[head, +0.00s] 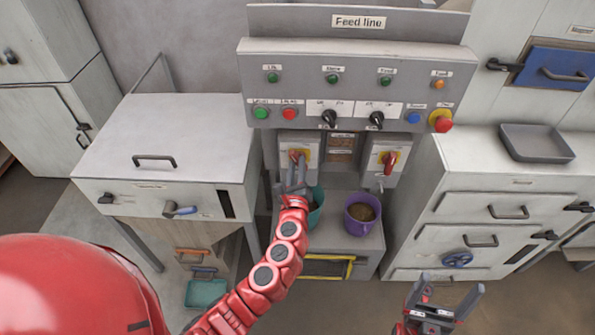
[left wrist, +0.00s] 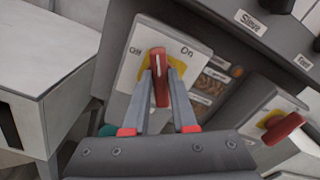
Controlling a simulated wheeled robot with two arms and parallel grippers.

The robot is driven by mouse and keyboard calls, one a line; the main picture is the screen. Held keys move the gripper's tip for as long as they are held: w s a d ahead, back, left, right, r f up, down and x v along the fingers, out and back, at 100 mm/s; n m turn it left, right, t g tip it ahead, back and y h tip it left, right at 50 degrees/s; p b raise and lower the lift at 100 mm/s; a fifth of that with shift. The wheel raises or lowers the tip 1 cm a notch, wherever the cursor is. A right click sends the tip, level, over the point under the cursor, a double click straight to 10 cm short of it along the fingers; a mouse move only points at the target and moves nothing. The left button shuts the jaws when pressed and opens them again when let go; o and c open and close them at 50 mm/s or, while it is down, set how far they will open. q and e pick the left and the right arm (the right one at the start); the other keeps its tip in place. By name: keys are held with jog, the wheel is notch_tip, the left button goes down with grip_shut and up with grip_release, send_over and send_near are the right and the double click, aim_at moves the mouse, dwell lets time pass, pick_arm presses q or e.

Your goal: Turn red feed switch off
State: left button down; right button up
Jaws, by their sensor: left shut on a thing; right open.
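The red feed switch (head: 295,154) is a red rotary handle on a yellow plate, on the left box below the Feed line panel. In the left wrist view the red handle (left wrist: 158,65) stands near upright in the picture, with "Off" to its left and "On" to its right. My left gripper (head: 298,168) is shut on this handle, its two fingers on either side of it. It also shows in the left wrist view (left wrist: 160,80). My right gripper (head: 444,294) is open and empty at the lower right, away from the panel.
A second red switch (head: 389,160) sits on the right box; it also shows in the wrist view (left wrist: 282,128). Below stand a purple bucket (head: 362,226) of pellets and a teal bucket (head: 317,212) partly behind my left arm. The panel (head: 300,61) with buttons and knobs overhangs the switches.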

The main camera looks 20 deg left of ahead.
pick_arm(q)
jog(key=n+b, duration=0.7)
jog(key=n, duration=0.1)
jog(key=shift+a+f+b, duration=0.2)
jog(key=shift+f+b, duration=0.15)
jog(key=shift+f, duration=0.05)
jog(key=shift+n+b, duration=1.65)
jog(key=shift+n, duration=0.35)
jog(key=shift+s, duration=0.1)
jog(key=c, duration=0.7)
grip_release()
jog(key=shift+s, duration=0.1)
